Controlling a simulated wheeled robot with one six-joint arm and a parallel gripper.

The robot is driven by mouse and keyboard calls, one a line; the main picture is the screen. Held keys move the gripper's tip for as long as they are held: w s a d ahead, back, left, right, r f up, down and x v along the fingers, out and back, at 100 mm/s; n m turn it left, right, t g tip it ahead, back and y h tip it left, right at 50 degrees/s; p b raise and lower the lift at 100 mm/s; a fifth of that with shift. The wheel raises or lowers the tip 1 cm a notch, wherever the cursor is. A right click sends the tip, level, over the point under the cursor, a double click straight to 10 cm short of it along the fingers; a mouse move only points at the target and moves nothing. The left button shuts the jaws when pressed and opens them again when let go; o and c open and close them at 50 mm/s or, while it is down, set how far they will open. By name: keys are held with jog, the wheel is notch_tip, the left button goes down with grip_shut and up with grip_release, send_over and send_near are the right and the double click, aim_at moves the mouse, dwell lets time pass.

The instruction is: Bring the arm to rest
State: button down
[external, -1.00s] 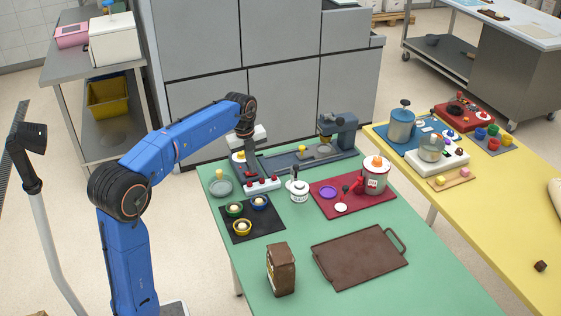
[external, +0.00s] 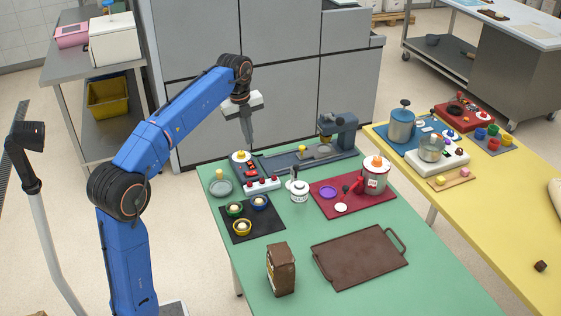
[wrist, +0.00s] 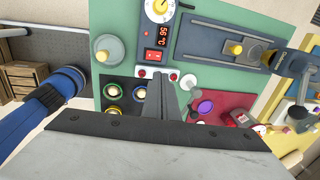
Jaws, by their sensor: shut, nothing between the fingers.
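My blue arm reaches over the back left of the green table (external: 290,237). My gripper (external: 249,144) points down above the grey control panel with the white dial and red buttons (external: 252,172), clear of it. Its fingers are shut and empty. In the wrist view the gripper (wrist: 170,78) shows as closed fingers pointing toward the panel (wrist: 156,45).
A black mat (external: 264,235) with several small bowls lies in front of the panel.

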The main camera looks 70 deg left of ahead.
jog(key=s+d+f+n+t, duration=0.1)
jog(key=s+d+f+n, duration=0.25)
jog(key=d, duration=0.45)
jog(key=s+d+f+n, duration=0.3)
jog(key=s+d, duration=0.1)
jog(key=d, duration=0.4)
jog(key=s+d+f+n+t, duration=0.1)
jog(key=s+d+f+n, duration=0.25)
jog(key=d, duration=0.45)
jog(key=s+d+f+n, duration=0.4)
jog(key=s+d+f, duration=0.1)
jog(key=s+f, duration=0.3)
jog(key=s+d+f+n+t, duration=0.1)
jog(key=s+d+f+n, duration=0.2)
jog(key=s+f, duration=0.6)
jog(key=shift+d+f+n, duration=0.2)
jog(key=shift+d+n, duration=0.2)
jog(key=shift+d, duration=0.85)
